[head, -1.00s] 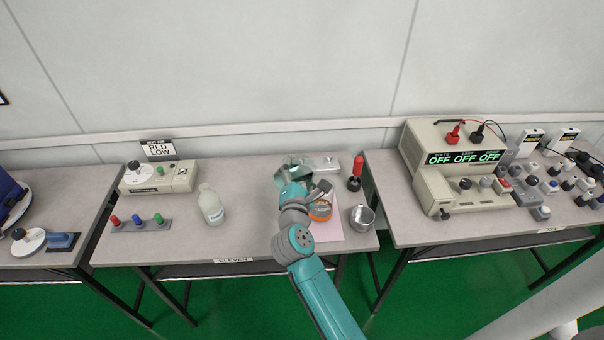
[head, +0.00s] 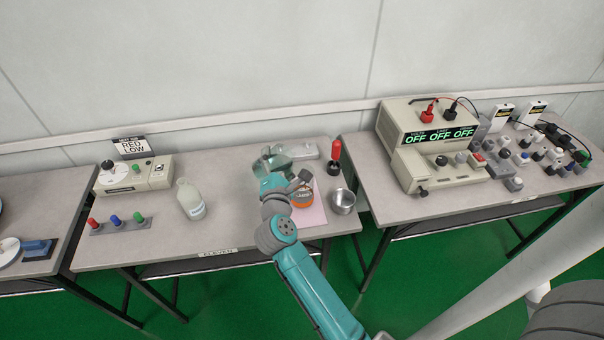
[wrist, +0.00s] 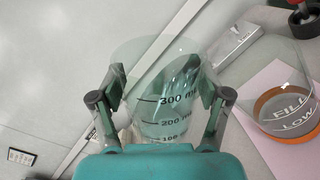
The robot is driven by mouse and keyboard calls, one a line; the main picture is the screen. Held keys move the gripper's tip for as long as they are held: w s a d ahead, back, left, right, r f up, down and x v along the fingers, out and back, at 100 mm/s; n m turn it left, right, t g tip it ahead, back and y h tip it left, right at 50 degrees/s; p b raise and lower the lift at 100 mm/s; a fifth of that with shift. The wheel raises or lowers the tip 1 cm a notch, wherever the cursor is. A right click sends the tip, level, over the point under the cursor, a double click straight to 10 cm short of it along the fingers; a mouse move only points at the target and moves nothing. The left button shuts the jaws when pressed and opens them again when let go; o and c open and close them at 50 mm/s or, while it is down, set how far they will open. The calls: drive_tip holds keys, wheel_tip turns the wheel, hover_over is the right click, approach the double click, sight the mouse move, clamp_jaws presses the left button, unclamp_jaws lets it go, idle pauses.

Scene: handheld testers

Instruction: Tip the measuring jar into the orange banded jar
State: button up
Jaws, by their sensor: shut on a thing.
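The clear measuring jar (wrist: 165,75) with dark volume marks is between the fingers of my gripper (wrist: 160,100) in the wrist view, which is shut on it. In the head view the measuring jar (head: 271,162) shows partly behind my gripper (head: 285,176), over the back of the middle table. The orange banded jar (head: 302,197) stands on a pink sheet just right of my gripper, partly hidden by it. In the wrist view the orange banded jar (wrist: 283,108) is at the right, with "FILL LOW" lettering, apart from the measuring jar.
A metal cup (head: 343,201) stands right of the pink sheet (head: 312,215). A red-handled tool (head: 336,155) stands behind it. A white bottle (head: 190,199) and a row of coloured knobs (head: 118,224) are at the left. The table between bottle and gripper is clear.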

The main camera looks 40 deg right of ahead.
drive_tip(key=shift+f+m, duration=0.65)
drive_tip(key=shift+m, duration=0.15)
idle(1.3)
drive_tip(key=shift+s+f, duration=0.15)
drive_tip(key=shift+f, duration=0.1)
idle(0.5)
drive_tip(key=shift+w+f+m, duration=0.2)
drive_tip(key=shift+f+m, duration=0.05)
drive_tip(key=shift+m, duration=0.4)
drive_tip(key=shift+w+f+m, duration=0.15)
drive_tip(key=shift+f+m, duration=0.05)
drive_tip(key=shift+m, duration=0.45)
idle(1.7)
drive_tip(key=shift+c, duration=0.8)
drive_tip(key=shift+r, duration=0.2)
drive_tip(key=shift+r, duration=0.2)
drive_tip(key=shift+s+d+r+m, duration=0.2)
drive_tip(key=shift+s+r+m, duration=0.2)
drive_tip(key=shift+r, duration=0.3)
